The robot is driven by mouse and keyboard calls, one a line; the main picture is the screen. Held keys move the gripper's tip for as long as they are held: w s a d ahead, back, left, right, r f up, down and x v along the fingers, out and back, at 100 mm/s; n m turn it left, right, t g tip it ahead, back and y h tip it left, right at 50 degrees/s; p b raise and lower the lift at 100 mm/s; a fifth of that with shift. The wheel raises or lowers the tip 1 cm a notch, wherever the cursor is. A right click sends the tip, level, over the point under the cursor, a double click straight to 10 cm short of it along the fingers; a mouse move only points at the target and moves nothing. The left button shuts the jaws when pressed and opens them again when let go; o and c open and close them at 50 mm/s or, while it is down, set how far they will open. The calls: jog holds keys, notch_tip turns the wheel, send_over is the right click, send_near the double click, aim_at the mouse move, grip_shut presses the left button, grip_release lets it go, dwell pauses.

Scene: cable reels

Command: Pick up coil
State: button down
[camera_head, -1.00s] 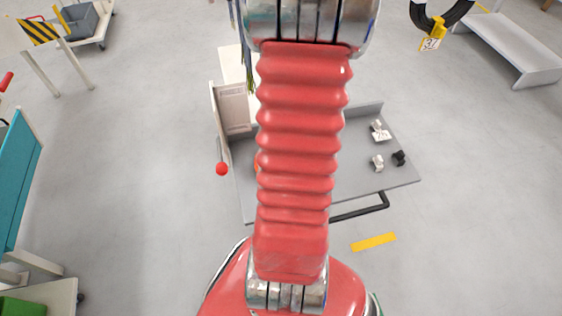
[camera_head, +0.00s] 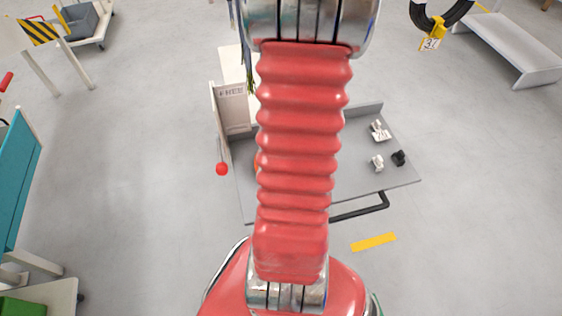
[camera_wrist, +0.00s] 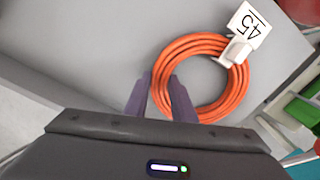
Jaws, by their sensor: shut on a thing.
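The coil (camera_wrist: 238,88) is a ring of orange cable with a white clip and a white tag (camera_wrist: 249,25) marked 45 at its upper right in the wrist view. It appears over a grey surface; I cannot tell whether it touches it. My gripper (camera_wrist: 160,78) has its two purple fingers on either side of the coil's left part and is shut on it. In the head view my red arm hides the gripper and nearly all of the coil. Only a sliver of orange shows at the arm's left edge.
The grey cart top (camera_head: 355,180) holds several small white and black parts at its right. A lever with a red knob (camera_head: 222,169) stands at its left edge. A teal panel (camera_head: 15,175) stands far left. A white bench (camera_head: 508,50) and black coil (camera_head: 440,20) are upper right.

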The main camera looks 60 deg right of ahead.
jog(key=shift+r, duration=0.1)
notch_tip(320, 180, up, 10)
dwell(0.8)
dwell(1.4)
